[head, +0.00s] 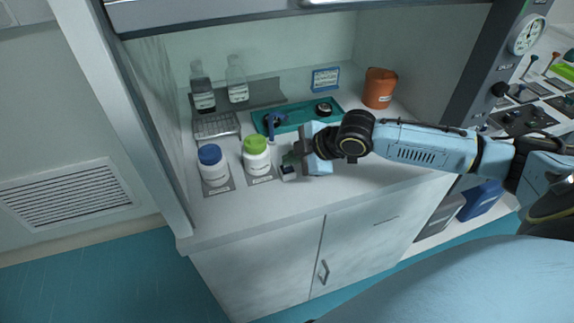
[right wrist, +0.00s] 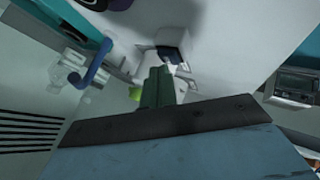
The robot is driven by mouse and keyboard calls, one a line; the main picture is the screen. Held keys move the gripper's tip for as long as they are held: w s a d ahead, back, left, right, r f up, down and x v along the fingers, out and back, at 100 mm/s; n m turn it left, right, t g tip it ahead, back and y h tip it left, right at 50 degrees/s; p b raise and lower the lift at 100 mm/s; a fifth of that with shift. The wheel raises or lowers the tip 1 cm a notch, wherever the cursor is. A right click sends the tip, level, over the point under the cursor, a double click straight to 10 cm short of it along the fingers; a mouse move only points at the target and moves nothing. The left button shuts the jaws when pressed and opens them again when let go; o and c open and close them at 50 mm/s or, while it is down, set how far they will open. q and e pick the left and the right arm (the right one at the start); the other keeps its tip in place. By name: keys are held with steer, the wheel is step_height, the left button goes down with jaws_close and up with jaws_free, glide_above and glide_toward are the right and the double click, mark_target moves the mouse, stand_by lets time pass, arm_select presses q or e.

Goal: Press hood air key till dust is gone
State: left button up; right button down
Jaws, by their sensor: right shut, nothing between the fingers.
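My right gripper (head: 294,158) reaches into the hood from the right, low over the front of the white worktop. Its fingers are shut with nothing between them; they also show in the right wrist view (right wrist: 156,84). A small white block with a dark top (head: 288,172) sits just by the fingertips, and it shows beyond them in the right wrist view (right wrist: 172,56). It may be the air key, but I cannot read a label. I cannot tell whether the fingers touch it. No dust can be made out. My left gripper is not in view.
A green-lidded jar (head: 256,158) and a blue-lidded jar (head: 213,167) stand left of the gripper. Behind are a teal tray (head: 332,117) with a blue item (head: 273,122), two bottles and an orange pot (head: 379,88). The raised sash (head: 220,14) crosses above.

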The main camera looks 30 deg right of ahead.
mark_target(291, 168)
steer(key=shift+f, duration=0.45)
stand_by(0.6)
steer(key=shift+r+p, duration=0.9)
steer(key=shift+p, duration=0.2)
step_height(291, 168, up, 5)
steer(key=p, duration=0.5)
steer(key=shift+p, duration=0.35)
